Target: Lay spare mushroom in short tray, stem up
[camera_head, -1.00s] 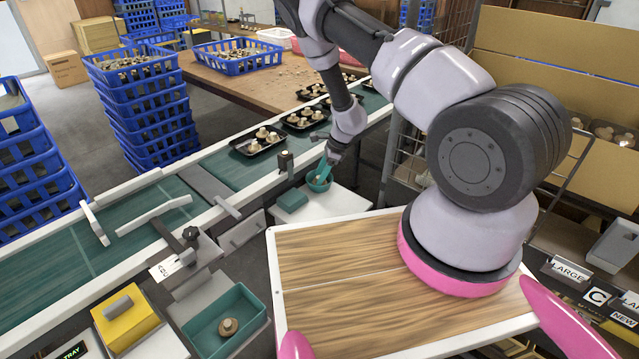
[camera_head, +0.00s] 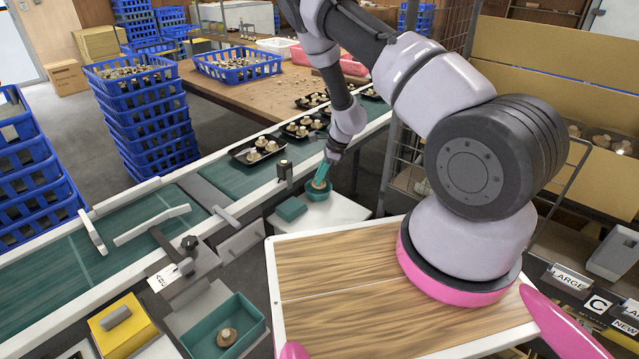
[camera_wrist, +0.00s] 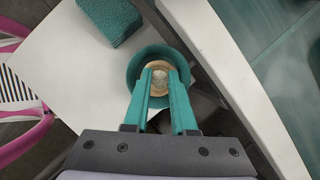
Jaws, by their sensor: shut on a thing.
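My gripper (camera_head: 321,182) is at the small teal bowl (camera_head: 318,195) on a white stand, with its teal fingers pointing down into it. In the wrist view the fingers (camera_wrist: 160,86) are shut on a brown-rimmed mushroom (camera_wrist: 160,67) with a pale middle. The mushroom is inside or just above the bowl (camera_wrist: 134,71); its height is hard to tell. The nearest black tray (camera_head: 240,158) lies on the green belt, left of and beyond the bowl, and shows three mushrooms with pale stems up. Another black tray (camera_head: 290,134) with several mushrooms lies behind it.
A teal block (camera_head: 291,208) sits beside the bowl. A small dark post (camera_head: 285,170) stands at the belt edge between bowl and nearest tray. A teal bin (camera_head: 240,310) holding one mushroom and a yellow box (camera_head: 120,328) are at front left. Blue crates (camera_head: 150,120) stand beyond the belt.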

